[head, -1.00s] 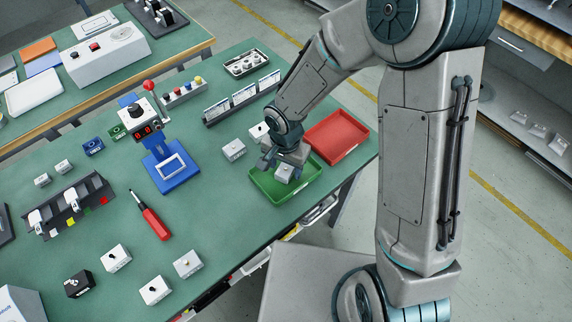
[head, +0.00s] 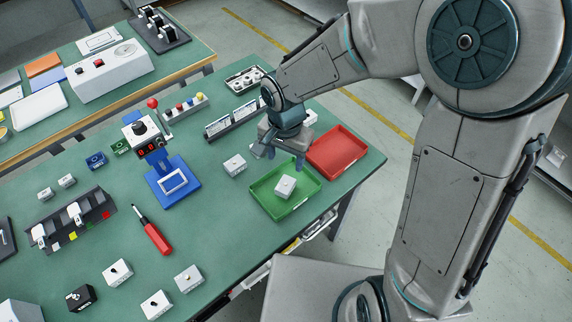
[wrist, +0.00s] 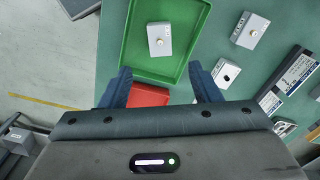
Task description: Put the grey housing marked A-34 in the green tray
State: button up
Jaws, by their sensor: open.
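A grey housing (head: 285,186) lies inside the green tray (head: 308,190), near its middle; I cannot read its mark. In the wrist view the housing (wrist: 159,39) shows a round knob on top and rests on the floor of the green tray (wrist: 130,70), apart from the jaws. My gripper (head: 285,155) is open and empty, above the table behind the tray's far edge. In the wrist view its two blue fingers (wrist: 163,82) stand wide apart with nothing between them but the view of the trays below.
A red tray (head: 362,150) stands right of the green one. Another grey housing (head: 234,165) sits left of the green tray. Several more housings (head: 188,278) lie near the front edge. A blue stand (head: 172,183), a red screwdriver (head: 155,236) and a card rack (head: 232,121) are also on the table.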

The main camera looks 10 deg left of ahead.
jog(key=shift+r, duration=0.45)
jog(key=s+d+r+n+t, duration=0.1)
jog(key=s+d+r, duration=0.1)
jog(key=d+r, duration=0.2)
jog(key=s+d+r+n+t, duration=0.1)
jog(key=s+d+r, duration=0.2)
jog(key=d, duration=0.8)
jog(key=s+d+r+n, duration=0.1)
jog(key=s+d+r, duration=0.1)
jog(key=d+r, duration=0.2)
jog(key=d, duration=0.3)
jog(key=shift+s+d+r+t, duration=0.25)
jog(key=shift+d+r+t, duration=0.05)
jog(key=shift+d+t, duration=0.1)
